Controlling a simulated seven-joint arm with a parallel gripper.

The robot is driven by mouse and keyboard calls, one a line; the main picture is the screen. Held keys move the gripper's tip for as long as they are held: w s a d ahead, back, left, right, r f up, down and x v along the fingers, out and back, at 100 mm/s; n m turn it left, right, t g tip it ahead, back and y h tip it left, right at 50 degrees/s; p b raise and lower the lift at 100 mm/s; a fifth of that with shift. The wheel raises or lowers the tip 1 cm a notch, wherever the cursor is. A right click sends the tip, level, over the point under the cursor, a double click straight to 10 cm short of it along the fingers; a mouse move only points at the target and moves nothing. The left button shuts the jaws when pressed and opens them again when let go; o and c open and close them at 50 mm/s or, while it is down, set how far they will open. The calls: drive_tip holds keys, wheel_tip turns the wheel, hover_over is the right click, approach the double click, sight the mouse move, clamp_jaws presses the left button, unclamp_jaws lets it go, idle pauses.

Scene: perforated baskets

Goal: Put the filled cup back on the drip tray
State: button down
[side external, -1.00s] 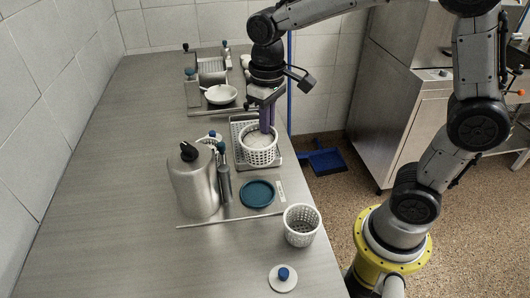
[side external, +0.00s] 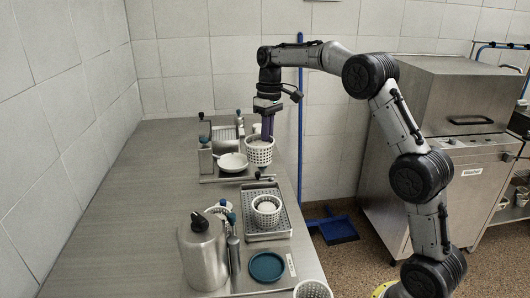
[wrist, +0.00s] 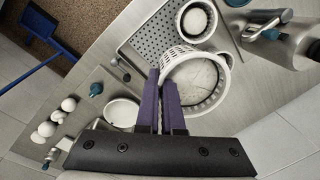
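My gripper (side external: 266,126) is shut on the wall of a white perforated cup (side external: 260,152) and holds it upright beyond the drip tray. In the wrist view the two purple fingers (wrist: 160,105) pinch the rim of this cup (wrist: 222,92), which has pale, round contents. The grey perforated drip tray (side external: 268,236) lies nearer the camera; it also shows in the wrist view (wrist: 148,45). A smaller white perforated cup (side external: 267,216) with something white inside stands on it, and is also in the wrist view (wrist: 195,20).
A white pan (side external: 233,162) sits close left of the held cup, near a metal rack. A metal canister (side external: 203,253), a teal lid (side external: 266,267) and another white basket (side external: 313,289) are nearer the camera. The left counter is clear.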

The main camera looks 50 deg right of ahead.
drive_tip(key=shift+w+d+f, duration=0.1)
drive_tip(key=shift+d+f, duration=0.25)
drive_tip(key=shift+f, duration=2)
drive_tip(key=shift+w+d+f, duration=0.15)
drive_tip(key=shift+d+f, duration=0.15)
drive_tip(key=shift+f, duration=2.05)
drive_tip(key=shift+w+d+f, duration=0.1)
drive_tip(key=shift+d+f, duration=0.25)
drive_tip(key=shift+f, duration=2)
drive_tip(key=shift+f, duration=0.65)
drive_tip(key=c, duration=1)
unclamp_jaws()
wheel_tip(320, 180, up, 8)
drive_tip(key=shift+r, duration=0.1)
